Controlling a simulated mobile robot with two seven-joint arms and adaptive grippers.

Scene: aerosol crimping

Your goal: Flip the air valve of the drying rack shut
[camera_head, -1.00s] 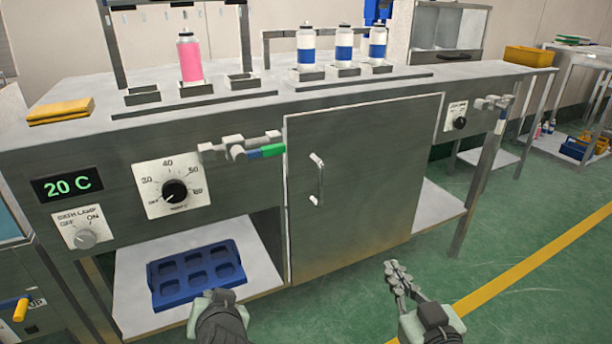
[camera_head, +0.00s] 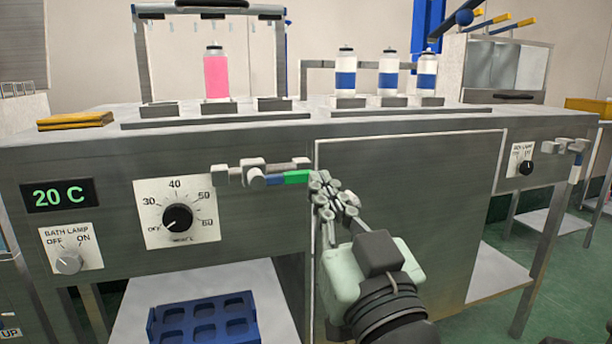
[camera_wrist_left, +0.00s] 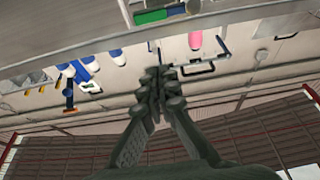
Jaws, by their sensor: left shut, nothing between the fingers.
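An air valve (camera_head: 255,174) is on the front panel below the rack with the pink can. Its blue and green handle (camera_head: 297,177) lies level, along the pipe. It also shows at the top of the left wrist view (camera_wrist_left: 152,16). My left gripper (camera_head: 322,184) is shut and empty, fingertips just right of the green end; I cannot tell whether they touch it. It also shows in the left wrist view (camera_wrist_left: 159,78). A second valve (camera_head: 565,147) with a blue handle hanging down is at the far right of the panel. My right gripper is out of view.
A cabinet door (camera_head: 420,190) is behind my left gripper. A temperature dial (camera_head: 177,216) is left of the valve. A pink can (camera_head: 217,77) and several blue-banded cans (camera_head: 346,72) stand on top. A blue tray (camera_head: 205,322) lies on the lower shelf.

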